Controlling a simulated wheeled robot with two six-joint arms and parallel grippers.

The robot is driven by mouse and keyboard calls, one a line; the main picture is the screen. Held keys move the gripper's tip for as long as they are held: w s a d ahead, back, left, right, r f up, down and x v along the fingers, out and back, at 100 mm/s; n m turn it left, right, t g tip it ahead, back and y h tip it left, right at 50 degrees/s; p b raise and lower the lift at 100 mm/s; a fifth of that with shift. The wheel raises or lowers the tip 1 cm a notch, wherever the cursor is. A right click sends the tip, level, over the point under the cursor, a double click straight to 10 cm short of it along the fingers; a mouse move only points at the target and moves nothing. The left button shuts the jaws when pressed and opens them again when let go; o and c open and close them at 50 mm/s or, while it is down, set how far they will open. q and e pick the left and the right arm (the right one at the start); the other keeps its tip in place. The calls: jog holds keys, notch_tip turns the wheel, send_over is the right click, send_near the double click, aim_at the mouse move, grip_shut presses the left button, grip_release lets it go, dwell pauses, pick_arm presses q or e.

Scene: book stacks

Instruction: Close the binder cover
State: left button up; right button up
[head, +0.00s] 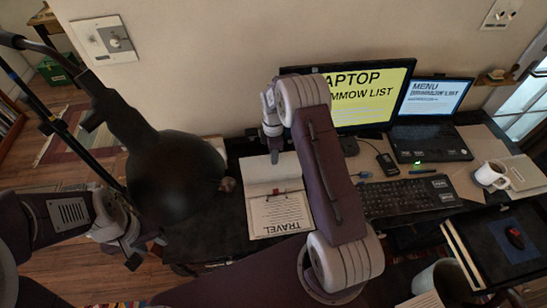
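An open binder lies on the dark desk, with a clipped page (280,214) marked "TRAVEL" on its near part. Its pale cover (262,168) lies spread out at the far side, toward the wall. My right arm reaches over the desk just right of the binder and hides part of its right side. My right gripper (274,157) points down over the far edge of the cover; its fingers look narrow, and I cannot tell whether they touch it or are apart. My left gripper (146,252) is at the left, off the desk's left side, empty, with its fingers apart.
A black keyboard (408,197), a monitor (385,95), a laptop (430,140) and a white mug (491,175) stand right of the binder. A large dark round lamp shade (175,175) stands left of it. A black tray (475,235) lies at the near right.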

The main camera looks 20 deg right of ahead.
jog(key=shift+s+a+f, duration=0.1)
jog(key=shift+s+f, duration=0.05)
jog(key=shift+f, duration=0.5)
jog(key=shift+s+a+f, duration=0.1)
jog(key=shift+s+f, duration=0.05)
jog(key=shift+f, duration=0.45)
jog(key=shift+w+d+f, duration=0.1)
jog(key=shift+f, duration=0.05)
grip_shut()
dwell(0.4)
